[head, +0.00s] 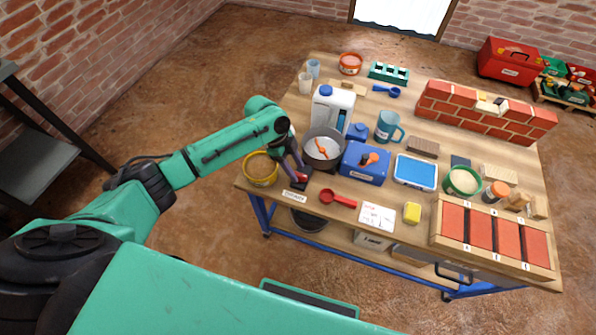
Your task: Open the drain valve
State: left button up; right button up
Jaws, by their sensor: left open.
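My left arm reaches in from the left over the near left corner of the workbench. My left gripper (296,174) points down there and is open. A small dark and red fitting (304,179) sits right at its fingertips, partly hidden by them; it may be the drain valve, but it is too small to tell. I cannot tell whether the fingers touch it or how its handle stands. A white label (295,195) lies just in front of it. My right gripper is not in view.
A yellow-rimmed tub (261,180) stands left of the gripper and a grey bucket (323,165) right of it. A red scoop (338,198), a blue box (379,174) and a white jug (333,98) are near. A brick wall piece (470,112) stands farther back. Floor left of the bench is clear.

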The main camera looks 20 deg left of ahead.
pick_arm(q)
jog(key=shift+x, duration=1.1)
jog(key=shift+c, duration=0.3)
grip_shut()
jog(key=shift+r, duration=0.1)
